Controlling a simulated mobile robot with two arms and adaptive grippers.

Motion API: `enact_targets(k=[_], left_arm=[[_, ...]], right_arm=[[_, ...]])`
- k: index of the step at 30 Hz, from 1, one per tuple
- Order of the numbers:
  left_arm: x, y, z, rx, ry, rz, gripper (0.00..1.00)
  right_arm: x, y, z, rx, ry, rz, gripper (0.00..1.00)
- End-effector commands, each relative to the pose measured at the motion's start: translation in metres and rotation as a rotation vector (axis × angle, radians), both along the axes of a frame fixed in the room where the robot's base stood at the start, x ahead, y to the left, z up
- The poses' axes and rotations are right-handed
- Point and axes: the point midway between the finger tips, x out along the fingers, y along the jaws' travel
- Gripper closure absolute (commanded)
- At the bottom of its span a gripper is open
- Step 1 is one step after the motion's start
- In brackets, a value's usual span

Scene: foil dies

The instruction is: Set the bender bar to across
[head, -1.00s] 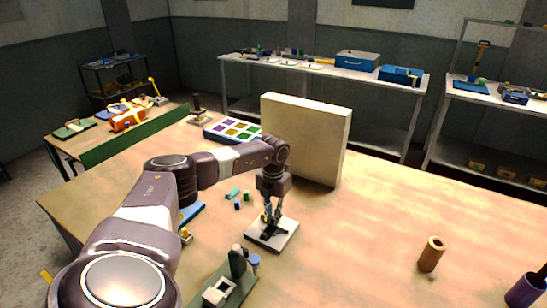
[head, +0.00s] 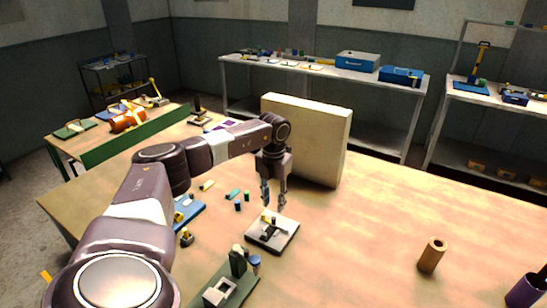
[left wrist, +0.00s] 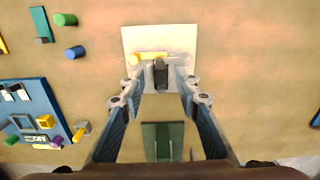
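The bender is a pale square plate (head: 286,238) on the table, with a dark lever-like part (head: 267,230) and a small yellow piece at its middle. In the left wrist view the plate (left wrist: 184,36) is at top centre. There the yellow piece (left wrist: 147,57) lies sideways across the picture, and the dark part (left wrist: 160,73) points toward the gripper. I cannot tell for sure which piece is the bar. My left gripper (head: 275,204) hangs above the plate, its fingers apart and nothing between them; these fingers also show in the left wrist view (left wrist: 160,95). My right gripper is out of view.
A tall cream panel (head: 305,140) stands behind the gripper. A green fixture (head: 232,280) is in front of the plate, and a blue tray (head: 187,210) lies left. Small green and blue cylinders (head: 238,207) lie close by. A brown tube (head: 431,255) stands right; the table between is clear.

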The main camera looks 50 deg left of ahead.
Motion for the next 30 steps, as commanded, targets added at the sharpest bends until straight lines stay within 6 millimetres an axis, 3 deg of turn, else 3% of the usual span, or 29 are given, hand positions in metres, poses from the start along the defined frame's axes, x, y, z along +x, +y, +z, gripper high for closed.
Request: enact_targets(k=[3, 10, 30], left_arm=[[0.001, 0.001, 0.025, 0.000, -0.004, 0.000, 0.70], [0.000, 0.000, 0.049, 0.001, -0.002, 0.000, 0.70], [0.000, 0.000, 0.052, 0.000, 0.000, 0.001, 0.70]], right_arm=[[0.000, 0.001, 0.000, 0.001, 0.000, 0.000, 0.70], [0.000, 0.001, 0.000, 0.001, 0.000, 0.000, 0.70], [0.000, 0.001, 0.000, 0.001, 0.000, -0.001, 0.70]])
